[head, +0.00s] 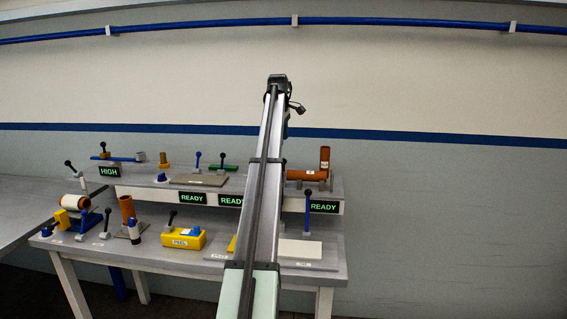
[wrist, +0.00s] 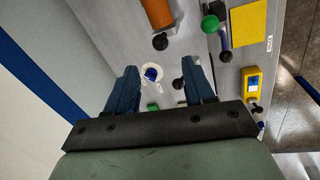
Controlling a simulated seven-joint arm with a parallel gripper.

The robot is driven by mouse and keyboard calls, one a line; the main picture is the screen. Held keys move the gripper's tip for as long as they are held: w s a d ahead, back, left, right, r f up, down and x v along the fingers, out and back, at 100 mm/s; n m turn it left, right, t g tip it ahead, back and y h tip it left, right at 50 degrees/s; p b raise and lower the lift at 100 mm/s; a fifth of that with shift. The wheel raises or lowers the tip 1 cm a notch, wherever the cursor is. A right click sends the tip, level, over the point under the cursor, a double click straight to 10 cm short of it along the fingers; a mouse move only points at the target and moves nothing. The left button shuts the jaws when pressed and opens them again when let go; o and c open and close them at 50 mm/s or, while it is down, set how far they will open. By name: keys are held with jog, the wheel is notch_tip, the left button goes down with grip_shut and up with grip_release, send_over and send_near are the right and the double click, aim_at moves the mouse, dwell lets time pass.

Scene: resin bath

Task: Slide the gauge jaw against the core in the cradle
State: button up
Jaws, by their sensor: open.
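In the head view an orange and white core (head: 75,202) lies in a blue cradle (head: 86,222) with a yellow block (head: 62,219) beside it, at the bench's left end. Another orange core (head: 305,174) lies on grey supports on the raised shelf. I cannot tell for sure which part is the gauge jaw; a blue bar with a black-knobbed lever (head: 103,147) stands behind the HIGH sign. My gripper (wrist: 158,82) is open and empty in the wrist view, its blue fingers apart above a white ring with a blue piece (wrist: 151,74). It is apart from the left core.
In the head view a yellow PEEL box (head: 184,238), an upright orange tube (head: 127,208) and a pale plate (head: 300,249) stand on the lower bench. My arm hides the middle. In the wrist view an orange cylinder (wrist: 157,12) and a green knob (wrist: 210,23) are near.

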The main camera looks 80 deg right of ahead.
jog(key=f, duration=0.3)
jog(key=d+f, duration=0.1)
jog(key=f, duration=0.3)
jog(key=d+f, duration=0.1)
jog(key=f, duration=0.3)
jog(key=shift+s+d, duration=0.1)
jog(key=shift+s, duration=0.1)
jog(key=shift+c, duration=0.2)
grip_shut()
